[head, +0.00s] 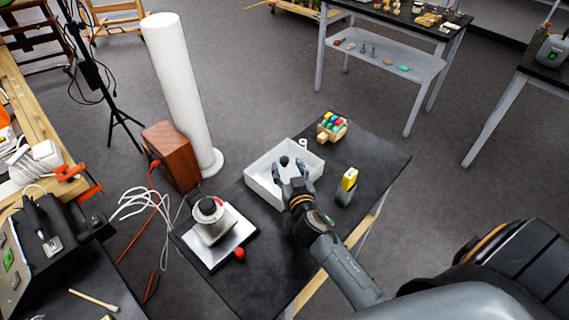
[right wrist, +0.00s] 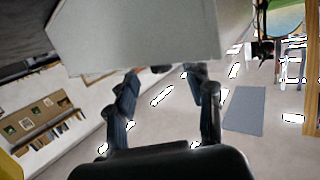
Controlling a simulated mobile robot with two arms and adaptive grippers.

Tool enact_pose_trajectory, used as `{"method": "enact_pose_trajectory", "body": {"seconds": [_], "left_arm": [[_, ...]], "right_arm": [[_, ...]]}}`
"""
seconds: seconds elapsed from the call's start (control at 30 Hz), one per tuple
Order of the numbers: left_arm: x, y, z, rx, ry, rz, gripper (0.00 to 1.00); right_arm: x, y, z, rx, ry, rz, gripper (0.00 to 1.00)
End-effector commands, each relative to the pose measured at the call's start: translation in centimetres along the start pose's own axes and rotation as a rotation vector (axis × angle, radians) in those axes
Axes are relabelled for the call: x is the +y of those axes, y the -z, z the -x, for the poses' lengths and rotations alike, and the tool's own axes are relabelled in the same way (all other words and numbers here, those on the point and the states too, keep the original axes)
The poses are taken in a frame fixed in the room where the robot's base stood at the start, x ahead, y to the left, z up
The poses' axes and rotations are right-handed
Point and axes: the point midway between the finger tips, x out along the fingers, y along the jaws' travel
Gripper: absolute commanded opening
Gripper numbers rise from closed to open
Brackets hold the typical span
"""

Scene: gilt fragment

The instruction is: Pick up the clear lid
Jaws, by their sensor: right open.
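A white open-topped box (head: 258,186) stands on the dark table. A small dark round knob (head: 284,160) shows inside it, and a dark rounded thing (right wrist: 160,69) shows between my fingers in the right wrist view. This may be the knob of the clear lid; the lid's clear part cannot be made out. My right gripper (head: 288,168) reaches over the box from the front right, fingers apart around or just beside the knob. Its open fingers also show in the right wrist view (right wrist: 166,80), below a pale panel (right wrist: 150,35). My left gripper is not in view.
A silver scale-like device (head: 212,225) with a red knob stands left of the box. A yellow-topped grey block (head: 348,182) is close right of my gripper. A rack of coloured pieces (head: 331,124) and a white ring (head: 301,144) sit behind. The table's right end is clear.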

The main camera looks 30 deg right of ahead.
Motion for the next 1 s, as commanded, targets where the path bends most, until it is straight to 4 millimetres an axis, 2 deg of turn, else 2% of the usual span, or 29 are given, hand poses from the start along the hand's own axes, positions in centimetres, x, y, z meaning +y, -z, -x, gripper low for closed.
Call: {"method": "enact_pose_trajectory", "body": {"seconds": [0.07,0.23,0.53,0.57,0.8,1.0], "left_arm": [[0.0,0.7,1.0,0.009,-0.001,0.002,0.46],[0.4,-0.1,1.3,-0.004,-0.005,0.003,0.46],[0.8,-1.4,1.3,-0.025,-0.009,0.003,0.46],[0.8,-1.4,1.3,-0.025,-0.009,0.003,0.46],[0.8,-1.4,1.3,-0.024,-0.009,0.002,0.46],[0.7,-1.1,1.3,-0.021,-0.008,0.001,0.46]], "right_arm": [[-0.1,0.7,-1.2,0.002,0.0,0.003,0.52],[-0.1,0.5,-3.3,0.001,0.0,0.001,0.52],[-0.1,0.3,-3.8,0.001,0.0,0.0,0.52],[-0.1,0.3,-3.8,0.001,0.0,0.0,0.5],[-0.1,0.3,-3.8,0.001,0.0,0.0,0.01],[-0.1,0.3,-3.8,0.001,0.0,0.0,0.0]]}}
